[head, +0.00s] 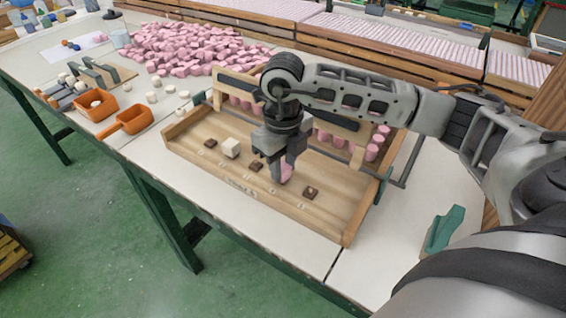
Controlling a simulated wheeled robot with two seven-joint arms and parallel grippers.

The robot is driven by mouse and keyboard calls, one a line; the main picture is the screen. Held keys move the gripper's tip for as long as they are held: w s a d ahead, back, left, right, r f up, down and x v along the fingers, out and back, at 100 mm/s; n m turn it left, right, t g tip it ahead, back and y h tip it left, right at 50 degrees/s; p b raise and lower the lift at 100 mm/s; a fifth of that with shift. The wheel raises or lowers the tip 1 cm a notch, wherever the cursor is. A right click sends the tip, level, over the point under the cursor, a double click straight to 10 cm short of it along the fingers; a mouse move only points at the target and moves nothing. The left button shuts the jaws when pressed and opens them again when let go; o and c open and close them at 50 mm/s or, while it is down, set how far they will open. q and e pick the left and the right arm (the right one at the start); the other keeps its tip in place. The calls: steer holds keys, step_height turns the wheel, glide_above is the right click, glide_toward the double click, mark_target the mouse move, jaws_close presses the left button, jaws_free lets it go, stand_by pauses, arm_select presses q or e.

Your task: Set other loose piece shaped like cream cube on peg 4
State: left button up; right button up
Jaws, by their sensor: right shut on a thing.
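A cream cube (231,148) sits on the wooden tray (212,176), left of my right gripper. Small dark brown square pieces stand in the same row: one (210,143) left of the cube, one (256,166) right of it, and one (310,193) further right. My right gripper (286,173) points down over the row, between the last two brown pieces. It is shut on a pink piece (287,172), mostly hidden by the fingers, so its shape and whether it touches the tray cannot be told. The peg numbers are too small to read. My left gripper is out of view.
A wooden rack with pink pieces (372,152) stands along the tray's back. A large pink heap (190,48) lies behind. Orange scoops (133,119) and loose cream pieces (152,97) lie left. A green object (443,231) stands right. The table's front strip is clear.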

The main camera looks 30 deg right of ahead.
mark_target(283, 167)
steer(key=shift+f, duration=0.1)
steer(key=o, duration=1.5)
steer(key=shift+r+p, duration=1.95)
steer(key=shift+r, duration=1.05)
